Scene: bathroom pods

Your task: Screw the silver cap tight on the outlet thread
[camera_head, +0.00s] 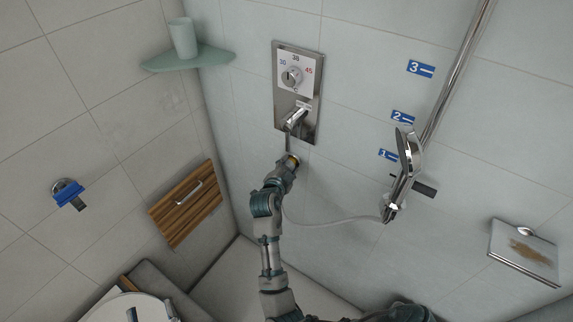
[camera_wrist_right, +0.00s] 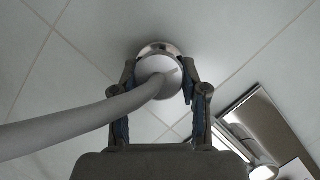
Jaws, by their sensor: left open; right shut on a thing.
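My right gripper (camera_head: 291,160) reaches up to the wall just below the chrome mixer panel. In the right wrist view my right gripper (camera_wrist_right: 159,82) has its two fingers on either side of a pale round cap (camera_wrist_right: 158,70) and is shut on it. The cap sits in front of a shiny round wall flange, the outlet (camera_wrist_right: 159,47). A grey hose (camera_wrist_right: 65,125) runs from the cap to the left. The thread is hidden, so I cannot tell how tight the cap is. My left gripper is not in view.
The mixer panel (camera_head: 297,92) with its spout (camera_head: 295,118) is close above the gripper. The hose (camera_head: 335,221) leads to a hand shower (camera_head: 408,160) on a rail. A wooden seat (camera_head: 187,204), corner shelf (camera_head: 187,59) with a cup (camera_head: 183,38), and soap tray (camera_head: 524,251) stand apart.

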